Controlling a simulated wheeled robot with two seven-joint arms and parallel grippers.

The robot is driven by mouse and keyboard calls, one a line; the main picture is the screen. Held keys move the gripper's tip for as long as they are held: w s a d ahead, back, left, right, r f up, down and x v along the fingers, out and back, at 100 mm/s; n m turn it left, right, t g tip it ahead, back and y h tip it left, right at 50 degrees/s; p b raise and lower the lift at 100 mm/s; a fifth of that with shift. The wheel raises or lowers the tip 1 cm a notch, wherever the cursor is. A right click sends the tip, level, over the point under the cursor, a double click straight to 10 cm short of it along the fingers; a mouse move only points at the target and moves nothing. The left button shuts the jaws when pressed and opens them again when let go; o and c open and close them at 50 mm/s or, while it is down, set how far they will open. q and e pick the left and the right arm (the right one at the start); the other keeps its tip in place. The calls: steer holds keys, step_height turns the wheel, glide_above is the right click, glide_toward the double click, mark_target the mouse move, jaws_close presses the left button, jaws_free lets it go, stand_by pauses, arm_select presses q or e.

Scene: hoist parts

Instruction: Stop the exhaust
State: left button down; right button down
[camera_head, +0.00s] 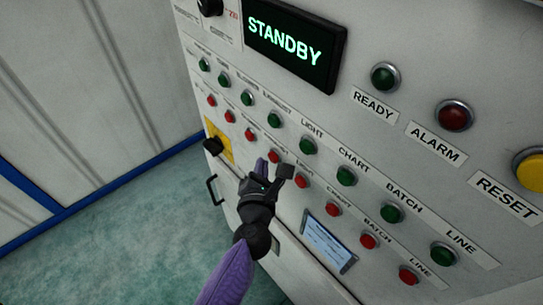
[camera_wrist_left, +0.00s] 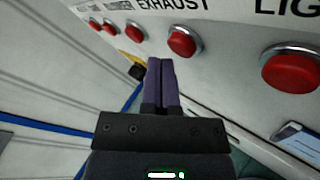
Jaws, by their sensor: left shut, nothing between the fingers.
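The exhaust's red button (camera_head: 274,156) is in the lower row of the sloping white panel, below the exhaust's green button (camera_head: 274,120). The red button also shows in the left wrist view (camera_wrist_left: 182,42), under the EXHAUST label (camera_wrist_left: 172,5). My left gripper (camera_head: 263,164) is shut and empty, its purple fingers just below and left of that red button in the head view. In the left wrist view the fingertips (camera_wrist_left: 159,62) lie below and left of the button; whether they touch the panel I cannot tell. My right gripper is not in view.
The light's red button (camera_head: 302,181) is close beside the gripper. A display (camera_head: 290,42) reads STANDBY. A yellow plate with a black knob (camera_head: 213,146) and a black handle (camera_head: 213,190) are to the left. A small blue-white screen (camera_head: 328,243) is lower right. Floor at left is clear.

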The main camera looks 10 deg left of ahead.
arm_select(q)
steer(key=shift+s+a+p, duration=0.2)
steer(key=shift+s+a, duration=0.45)
steer(key=shift+s, duration=0.35)
steer(key=shift+s+a+p, duration=0.15)
steer(key=shift+s+a, duration=0.45)
steer(key=shift+s, duration=0.4)
